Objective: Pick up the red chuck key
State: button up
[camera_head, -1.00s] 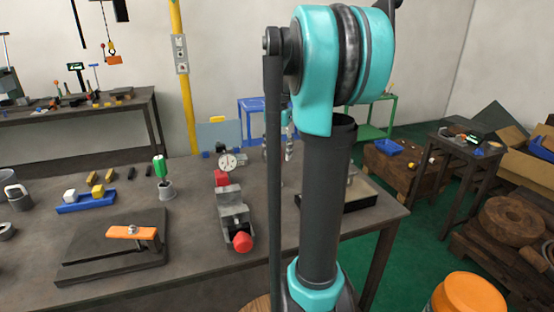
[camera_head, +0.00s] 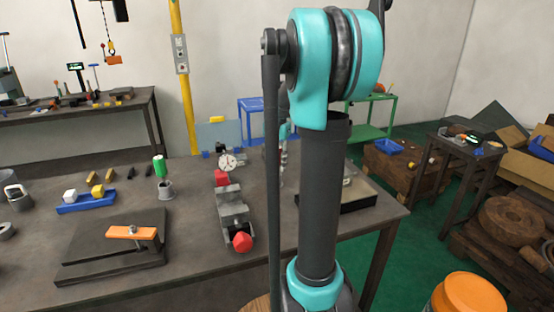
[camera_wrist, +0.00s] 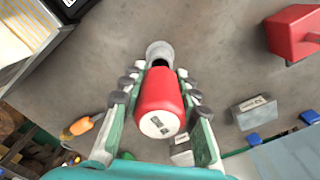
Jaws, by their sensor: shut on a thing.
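The red chuck key (camera_wrist: 160,108) shows in the wrist view with its thick red handle between the two fingers of my gripper (camera_wrist: 158,82). The fingers are shut on the handle from both sides, and its pale labelled end faces the camera. A grey round holder (camera_wrist: 159,49) with a dark opening sits just beyond the key's far end. I cannot tell whether the key's shank is inside it or clear of it. In the head view the key is hidden behind my arm.
In the head view, a vise (camera_head: 233,207) with a red knob and a dial gauge (camera_head: 228,161) stand left of my arm on the bench. In the wrist view, a red block (camera_wrist: 292,32) and a labelled grey block (camera_wrist: 256,111) lie right of the key.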

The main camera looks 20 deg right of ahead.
grip_shut()
